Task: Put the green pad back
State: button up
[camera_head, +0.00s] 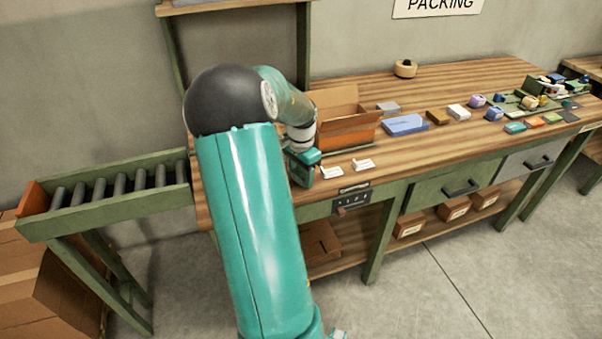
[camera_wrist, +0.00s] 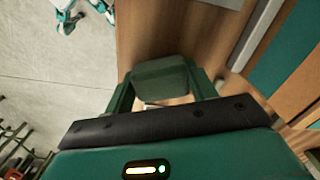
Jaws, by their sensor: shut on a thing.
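My gripper (camera_head: 303,168) is over the near left part of the wooden bench, beside two small white cards. In the wrist view my gripper (camera_wrist: 161,92) has its two green fingers on either side of a dull green block (camera_wrist: 160,76). This block looks like the green pad, held between the fingers. In the head view the held thing cannot be told apart from the dark green gripper. A white card shows partly below it in the wrist view.
On the bench (camera_head: 440,151) are white cards (camera_head: 362,164), an open orange-brown carton (camera_head: 347,131) just behind my gripper, and a blue box (camera_head: 404,125). A roller conveyor (camera_head: 118,182) adjoins the left end.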

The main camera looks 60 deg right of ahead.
aim_at(301, 172)
jog(key=shift+f, duration=0.15)
jog(key=o, duration=0.9)
notch_tip(301, 172, up, 12)
jog(key=shift+r, duration=0.2)
